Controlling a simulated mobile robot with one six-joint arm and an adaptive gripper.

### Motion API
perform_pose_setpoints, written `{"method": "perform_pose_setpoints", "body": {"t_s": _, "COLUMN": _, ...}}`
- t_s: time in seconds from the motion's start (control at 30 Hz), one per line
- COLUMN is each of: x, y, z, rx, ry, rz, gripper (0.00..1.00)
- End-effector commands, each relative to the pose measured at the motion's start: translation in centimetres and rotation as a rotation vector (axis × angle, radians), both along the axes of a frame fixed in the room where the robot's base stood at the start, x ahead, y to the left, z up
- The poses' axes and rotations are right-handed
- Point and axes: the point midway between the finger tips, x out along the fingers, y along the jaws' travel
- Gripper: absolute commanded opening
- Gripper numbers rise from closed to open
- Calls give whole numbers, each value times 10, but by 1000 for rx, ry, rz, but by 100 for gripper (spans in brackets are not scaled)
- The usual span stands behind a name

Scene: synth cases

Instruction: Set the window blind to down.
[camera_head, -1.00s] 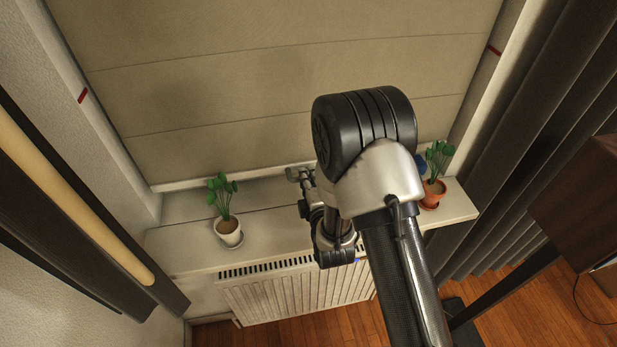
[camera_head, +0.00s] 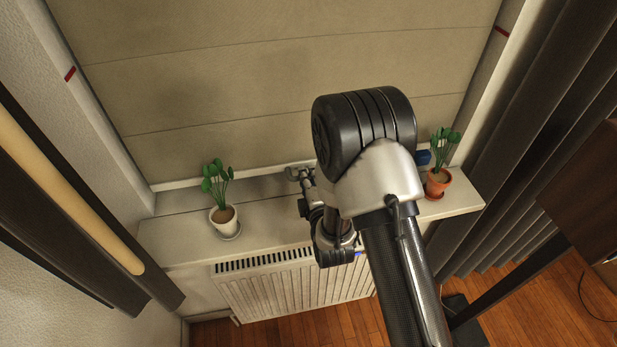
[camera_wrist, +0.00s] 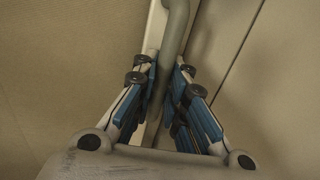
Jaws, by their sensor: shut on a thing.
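The window blind (camera_head: 270,70), beige with horizontal seams, hangs over the window and fills the upper head view. Its pale bottom bar (camera_head: 180,184) is low, a little above the window sill by the look of it; the exact gap is hard to judge. My gripper (camera_head: 300,173) is at the bar's middle, partly hidden behind my own arm in the head view. In the wrist view, the blue-padded fingers of my gripper (camera_wrist: 166,105) are shut on a grey curved handle (camera_wrist: 172,35) at the bar. Blind fabric shows on both sides of it.
On the sill (camera_head: 180,242) stand a white pot plant (camera_head: 224,216) at left and a terracotta pot plant (camera_head: 438,182) at right, with a blue object (camera_head: 423,158) beside it. A radiator (camera_head: 280,295) is below. Red marks (camera_head: 70,74) are on the side walls. Dark curtains (camera_head: 545,130) hang right.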

Motion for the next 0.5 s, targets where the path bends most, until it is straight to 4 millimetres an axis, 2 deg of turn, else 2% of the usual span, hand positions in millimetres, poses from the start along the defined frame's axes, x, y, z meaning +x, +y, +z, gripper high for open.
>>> {"method": "perform_pose_setpoints", "body": {"t_s": 0.1, "x": -3, "y": -1, "z": -6, "rx": -5, "ry": 18, "rz": 0, "gripper": 0}}
{"method": "perform_pose_setpoints", "body": {"t_s": 0.13, "x": -3, "y": -1, "z": -6, "rx": -5, "ry": 18, "rz": 0, "gripper": 12}}
{"method": "perform_pose_setpoints", "body": {"t_s": 0.43, "x": -3, "y": -1, "z": -5, "rx": -4, "ry": 15, "rz": 0, "gripper": 32}}
{"method": "perform_pose_setpoints", "body": {"t_s": 0.5, "x": -2, "y": -1, "z": -5, "rx": -4, "ry": 13, "rz": 0, "gripper": 33}}
